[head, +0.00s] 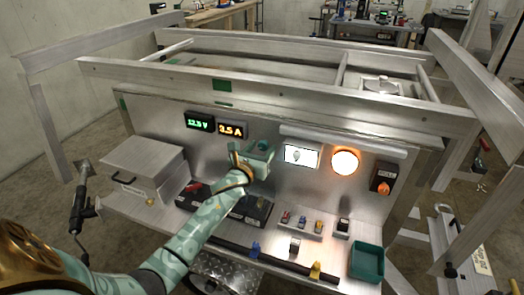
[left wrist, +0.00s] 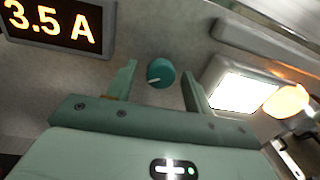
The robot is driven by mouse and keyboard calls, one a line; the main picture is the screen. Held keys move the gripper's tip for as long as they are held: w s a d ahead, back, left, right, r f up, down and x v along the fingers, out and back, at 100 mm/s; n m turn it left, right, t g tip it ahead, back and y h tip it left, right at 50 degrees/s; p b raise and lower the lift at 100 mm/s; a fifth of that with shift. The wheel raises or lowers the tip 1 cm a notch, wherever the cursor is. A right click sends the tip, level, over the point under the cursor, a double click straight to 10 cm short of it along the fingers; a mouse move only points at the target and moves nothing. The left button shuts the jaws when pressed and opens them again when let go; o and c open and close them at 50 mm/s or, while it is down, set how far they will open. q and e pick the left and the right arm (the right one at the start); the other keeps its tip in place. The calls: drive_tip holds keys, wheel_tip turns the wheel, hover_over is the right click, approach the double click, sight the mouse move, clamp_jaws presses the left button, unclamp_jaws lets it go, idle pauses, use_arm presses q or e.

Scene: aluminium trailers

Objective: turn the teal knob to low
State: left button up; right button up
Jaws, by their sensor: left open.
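The teal knob (left wrist: 161,73) sits on the metal panel, with a pale pointer line toward its lower left in the left wrist view. My left gripper (left wrist: 158,83) is open, with one finger on each side of the knob in that view. I cannot tell whether the fingertips touch the knob or the panel. In the head view my left gripper (head: 254,150) is at the panel, right of the amber display, and it hides most or all of the knob. My right gripper is in neither view.
A green voltage display (head: 199,122) and an amber current display (head: 232,130) are left of the gripper. A lit white screen (head: 300,156), a glowing lamp (head: 345,161) and an orange switch (head: 382,180) are right. Below are a black battery (head: 250,210) and a green tray (head: 367,262).

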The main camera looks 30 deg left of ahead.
use_arm(q)
drive_tip(key=shift+w, duration=0.25)
drive_tip(key=c, duration=1)
